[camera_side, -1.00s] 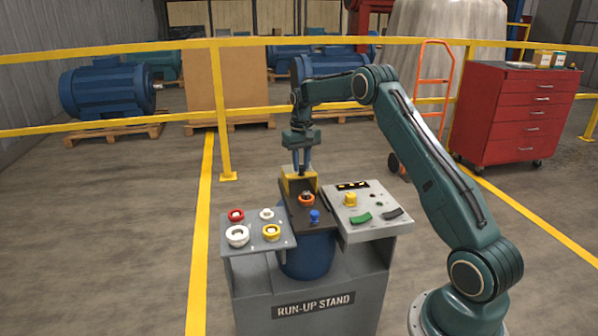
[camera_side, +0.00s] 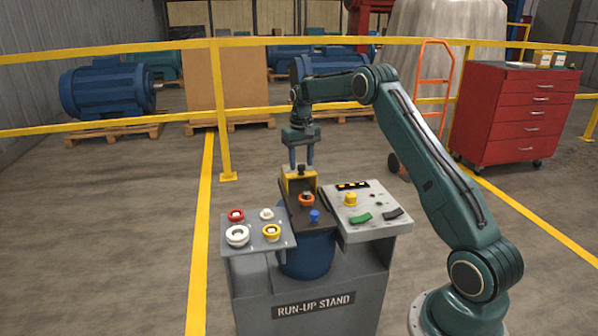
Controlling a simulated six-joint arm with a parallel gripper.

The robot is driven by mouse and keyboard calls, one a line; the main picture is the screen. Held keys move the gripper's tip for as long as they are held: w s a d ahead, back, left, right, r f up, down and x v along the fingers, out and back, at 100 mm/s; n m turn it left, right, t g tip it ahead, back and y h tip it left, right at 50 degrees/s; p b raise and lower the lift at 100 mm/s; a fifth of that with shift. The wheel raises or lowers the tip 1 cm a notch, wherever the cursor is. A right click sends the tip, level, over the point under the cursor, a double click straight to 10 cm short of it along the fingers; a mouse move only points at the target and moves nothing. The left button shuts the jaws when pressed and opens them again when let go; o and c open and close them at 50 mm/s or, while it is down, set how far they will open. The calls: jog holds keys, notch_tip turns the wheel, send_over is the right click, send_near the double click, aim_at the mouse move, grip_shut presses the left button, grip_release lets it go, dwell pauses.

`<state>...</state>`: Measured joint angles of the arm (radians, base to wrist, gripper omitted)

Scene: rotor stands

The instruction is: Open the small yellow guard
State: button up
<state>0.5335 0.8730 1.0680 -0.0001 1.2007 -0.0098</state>
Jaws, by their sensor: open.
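A small yellow guard (camera_side: 298,184) stands at the back end of the dark middle panel (camera_side: 316,222) of the run-up stand. A small black knob (camera_side: 301,169) shows at its top. My gripper (camera_side: 301,166) points down right above the guard, its two blue-grey fingers apart on either side of the knob. The fingers are open and hold nothing. I cannot tell whether a fingertip touches the guard. A yellow cap-like part (camera_side: 350,200) also sits on the light right panel.
The middle panel carries an orange-ringed control (camera_side: 306,199) and a blue knob (camera_side: 314,216). The left panel (camera_side: 270,247) has red, white and yellow round buttons. The right panel (camera_side: 377,230) has green and black rockers. A yellow railing (camera_side: 180,127) runs behind the stand.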

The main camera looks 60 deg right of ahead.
notch_tip(320, 180, up, 13)
dwell(0.6)
dwell(0.3)
jog(key=s+a+r+n+t, duration=0.1)
jog(key=s+a+r+n, duration=0.1)
jog(key=s+a+r, duration=0.6)
jog(key=s+a+r+n+t, duration=0.15)
jog(key=s+a+r, duration=0.3)
jog(key=a, duration=0.75)
jog(key=s+a+f+t, duration=0.1)
jog(key=s+a+f, duration=0.2)
jog(key=s, duration=0.4)
jog(key=s+a+f+n+t, duration=0.1)
jog(key=s+a+f, duration=0.2)
jog(key=s, duration=0.4)
jog(key=s+a+f+n+t, duration=0.1)
jog(key=s+a+f, duration=0.2)
jog(key=s, duration=0.4)
jog(key=shift+s+a+f, duration=0.3)
jog(key=shift+a+f, duration=0.1)
jog(key=shift+a, duration=0.4)
